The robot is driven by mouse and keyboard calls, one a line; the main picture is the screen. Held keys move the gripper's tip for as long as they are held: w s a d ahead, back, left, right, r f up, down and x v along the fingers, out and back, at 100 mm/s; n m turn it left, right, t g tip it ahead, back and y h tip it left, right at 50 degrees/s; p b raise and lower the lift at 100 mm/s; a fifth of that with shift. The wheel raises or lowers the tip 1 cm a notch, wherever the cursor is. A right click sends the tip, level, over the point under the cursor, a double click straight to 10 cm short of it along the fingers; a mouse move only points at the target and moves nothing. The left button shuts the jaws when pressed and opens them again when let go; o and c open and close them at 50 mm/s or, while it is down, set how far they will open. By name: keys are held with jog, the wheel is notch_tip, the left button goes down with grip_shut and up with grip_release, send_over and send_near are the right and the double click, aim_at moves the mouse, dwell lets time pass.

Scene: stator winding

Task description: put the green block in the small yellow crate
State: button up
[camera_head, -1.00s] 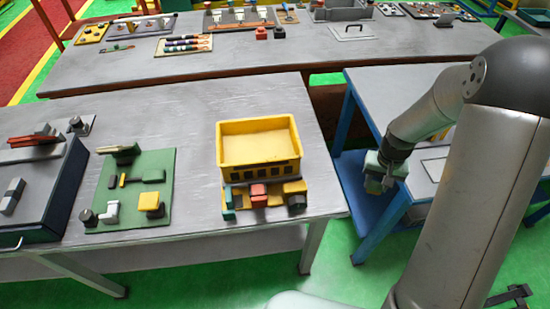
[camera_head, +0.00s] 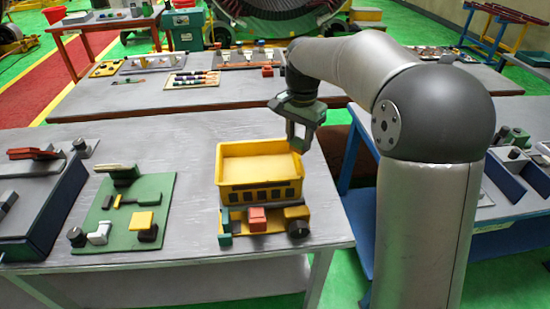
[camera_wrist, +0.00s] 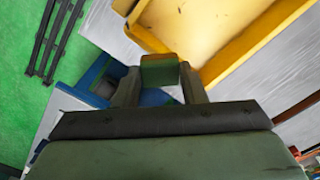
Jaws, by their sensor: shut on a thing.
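The small yellow crate (camera_head: 258,171) stands open and seemingly empty near the right end of the grey table. My gripper (camera_head: 297,149) is raised just beyond the crate's back right corner. In the wrist view, the fingers are shut on a green block (camera_wrist: 160,71), held between their tips. The crate's yellow wall (camera_wrist: 245,48) shows beside and beyond the block, and the block appears outside the crate's opening. In the head view, the block is too small to make out clearly.
Small coloured blocks, one red (camera_head: 256,219), sit on a yellow ledge at the crate's front. A green board (camera_head: 122,212) with parts lies to the left. A blue-framed table stands to the right, with a gap between. A long grey table (camera_head: 120,103) stands behind.

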jog(key=a+f, duration=0.1)
jog(key=w+a+f, duration=0.1)
jog(key=a+f, duration=0.1)
jog(key=a+f+p, duration=0.1)
jog(key=f, duration=0.1)
jog(key=shift+w+a+f, duration=0.2)
jog(key=shift+w+a, duration=0.05)
jog(key=shift+a, duration=0.15)
jog(key=f, duration=0.3)
jog(key=shift+w+a+f+p, duration=0.1)
jog(key=shift+a+p, duration=0.25)
jog(key=shift+a, duration=0.05)
jog(key=shift+f, duration=0.4)
jog(key=shift+f, duration=0.15)
jog(key=o, duration=1)
